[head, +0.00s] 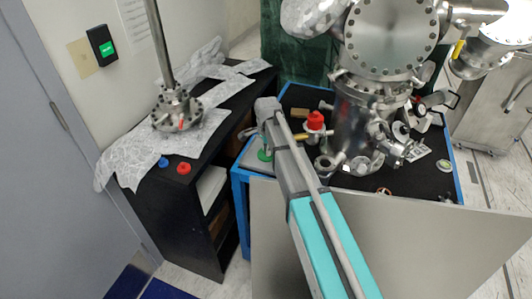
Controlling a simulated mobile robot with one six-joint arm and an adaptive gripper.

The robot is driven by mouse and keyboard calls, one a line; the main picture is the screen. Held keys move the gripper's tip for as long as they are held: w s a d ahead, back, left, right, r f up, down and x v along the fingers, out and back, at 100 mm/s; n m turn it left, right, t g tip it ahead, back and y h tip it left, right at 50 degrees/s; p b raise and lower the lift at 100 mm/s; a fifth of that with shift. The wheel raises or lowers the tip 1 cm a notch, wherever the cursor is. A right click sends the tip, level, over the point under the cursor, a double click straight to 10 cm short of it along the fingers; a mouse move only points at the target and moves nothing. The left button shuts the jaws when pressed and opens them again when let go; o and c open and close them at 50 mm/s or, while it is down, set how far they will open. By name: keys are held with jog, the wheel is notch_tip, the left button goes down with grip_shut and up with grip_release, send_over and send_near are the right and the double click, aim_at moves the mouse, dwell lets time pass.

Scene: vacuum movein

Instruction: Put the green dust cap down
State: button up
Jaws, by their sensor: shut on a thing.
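The green dust cap (264,156) shows as a small green disc just left of my arm, above the near left corner of the blue-edged black table. My gripper (265,146) points down over it at the end of my arm. It is small and partly hidden by my wrist. It appears shut on the cap. I cannot tell whether the cap touches the table surface.
A red cap (183,168) and a blue cap (163,162) sit on the black shelf (165,205) at left, near a steel flange (177,112) on foil. A steel vacuum chamber (362,115) and a red-topped part (315,121) stand right of my gripper.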

jog(key=shift+f, duration=0.15)
jog(key=o, duration=0.8)
notch_tip(320, 180, up, 12)
jog(key=p, duration=1.2)
jog(key=shift+r, duration=0.2)
dwell(0.7)
jog(key=s+d+n, duration=0.4)
jog(key=s, duration=0.3)
jog(key=s+d+n, duration=0.5)
jog(key=s, duration=0.3)
jog(key=s+d+n, duration=0.4)
jog(key=s+d, duration=0.1)
jog(key=s, duration=0.2)
jog(key=shift+s+d, duration=0.25)
jog(key=shift+s, duration=0.15)
